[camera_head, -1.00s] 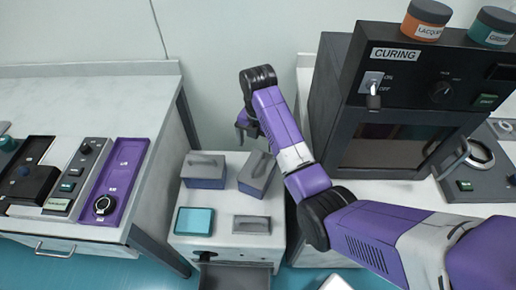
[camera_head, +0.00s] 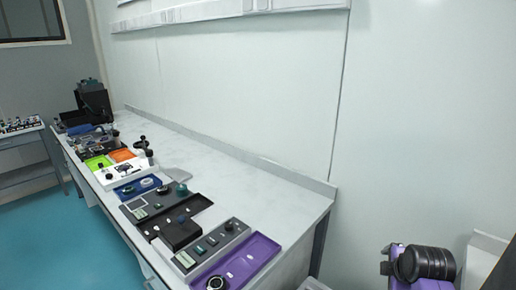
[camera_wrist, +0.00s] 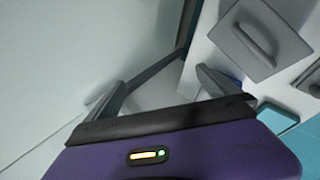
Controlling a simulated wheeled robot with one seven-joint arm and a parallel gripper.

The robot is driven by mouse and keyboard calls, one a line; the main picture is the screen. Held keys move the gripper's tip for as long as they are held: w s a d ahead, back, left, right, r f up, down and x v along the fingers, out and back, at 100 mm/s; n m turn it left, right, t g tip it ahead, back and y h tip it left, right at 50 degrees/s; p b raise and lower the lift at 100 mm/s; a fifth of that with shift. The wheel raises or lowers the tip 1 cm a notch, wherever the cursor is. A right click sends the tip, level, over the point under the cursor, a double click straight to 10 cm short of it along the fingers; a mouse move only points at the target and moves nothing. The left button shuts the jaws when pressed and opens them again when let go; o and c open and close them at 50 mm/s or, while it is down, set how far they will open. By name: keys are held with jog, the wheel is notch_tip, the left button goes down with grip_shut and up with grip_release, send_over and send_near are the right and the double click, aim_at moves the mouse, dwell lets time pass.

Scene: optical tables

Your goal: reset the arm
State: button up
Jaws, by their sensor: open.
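My purple arm (camera_head: 424,266) shows only in part at the lower right of the head view, with a black joint on it. My gripper (camera_wrist: 160,95) is in the wrist view, its two grey fingertips spread apart with nothing between them. Beyond the fingers are the pale wall, a dark table edge and a narrow gap. The gripper itself does not show in the head view.
A long white bench (camera_head: 250,180) runs along the wall, carrying a purple tray (camera_head: 250,258), dark instrument boxes and coloured trays. Another table (camera_head: 25,150) stands at the far left. The teal floor (camera_head: 75,250) in front is clear. A teal pad (camera_wrist: 278,118) shows in the wrist view.

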jog(key=s+a+r+m+t, duration=0.2)
jog(key=s+a, duration=0.4)
jog(key=s, duration=0.9)
jog(key=s+a+r+m+t+y, duration=0.1)
jog(key=s+a+r+m+t, duration=0.2)
jog(key=s+a+m, duration=0.4)
jog(key=s+a+r+m+t+y, duration=0.1)
jog(key=s+a+r+m+t, duration=0.2)
jog(key=s, duration=2)
jog(key=a+r+m, duration=0.1)
jog(key=a+m, duration=0.1)
jog(key=a, duration=0.1)
jog(key=shift+a, duration=0.4)
